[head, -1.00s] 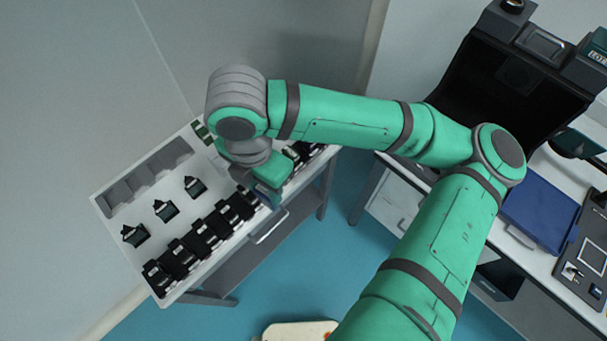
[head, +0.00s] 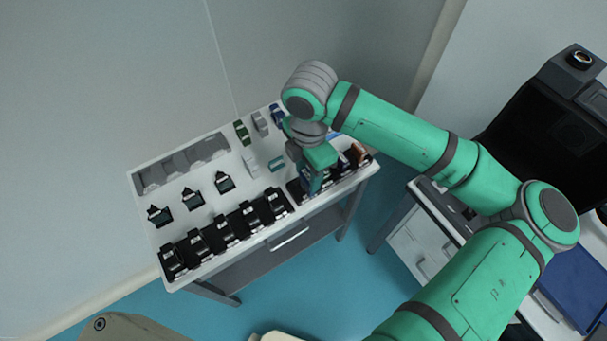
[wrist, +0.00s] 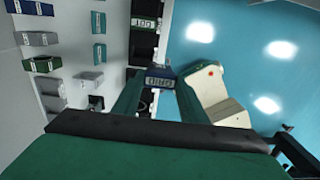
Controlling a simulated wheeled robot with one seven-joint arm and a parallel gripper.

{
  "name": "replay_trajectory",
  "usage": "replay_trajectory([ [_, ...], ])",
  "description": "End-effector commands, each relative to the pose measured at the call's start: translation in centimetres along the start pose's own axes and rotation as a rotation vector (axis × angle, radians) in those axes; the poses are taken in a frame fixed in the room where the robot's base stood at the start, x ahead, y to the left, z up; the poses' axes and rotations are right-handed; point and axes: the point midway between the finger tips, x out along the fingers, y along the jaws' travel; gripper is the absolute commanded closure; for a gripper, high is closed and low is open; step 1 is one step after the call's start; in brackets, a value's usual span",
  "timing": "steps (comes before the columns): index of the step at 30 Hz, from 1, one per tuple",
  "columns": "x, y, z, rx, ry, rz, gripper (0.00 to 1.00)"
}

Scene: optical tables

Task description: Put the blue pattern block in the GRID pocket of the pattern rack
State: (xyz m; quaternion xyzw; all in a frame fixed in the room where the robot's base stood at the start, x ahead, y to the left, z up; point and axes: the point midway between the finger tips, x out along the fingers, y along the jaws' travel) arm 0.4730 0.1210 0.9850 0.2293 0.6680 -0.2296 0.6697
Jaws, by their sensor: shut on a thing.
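My gripper (head: 314,186) is over the front right part of the white table, at the black pattern rack (head: 345,172). In the wrist view my gripper (wrist: 160,88) is shut on the blue pattern block (wrist: 161,77), which has a pale label reading GRID. In the head view the block (head: 306,178) is mostly hidden by the gripper. The rack (wrist: 144,42) shows dark pockets beside and partly behind the fingers. I cannot tell whether the block is inside a pocket or just above it.
Green, grey and blue pieces (head: 242,132) stand along the table's back. Several black holders (head: 224,230) line the front left, with dark pointed pieces (head: 193,198) behind them. A grey tray (head: 185,163) is at the back left. A second bench (head: 425,215) stands to the right.

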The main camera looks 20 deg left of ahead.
Motion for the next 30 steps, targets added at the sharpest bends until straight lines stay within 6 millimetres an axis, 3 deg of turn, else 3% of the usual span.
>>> replay_trajectory([
  [3, 2.2, 1.5, 0.4, 0.001, 0.001, -0.003, 0.85],
  [9, 4.4, 3.3, 1.0, 0.001, 0.001, -0.002, 0.85],
  [17, 5.8, 4.3, 1.4, 0.004, 0.001, -0.002, 0.85],
  [24, 8.8, 4.4, 1.4, 0.002, 0.000, -0.002, 0.85],
  [30, 8.9, 4.4, 1.4, 0.002, 0.001, 0.000, 0.85],
])
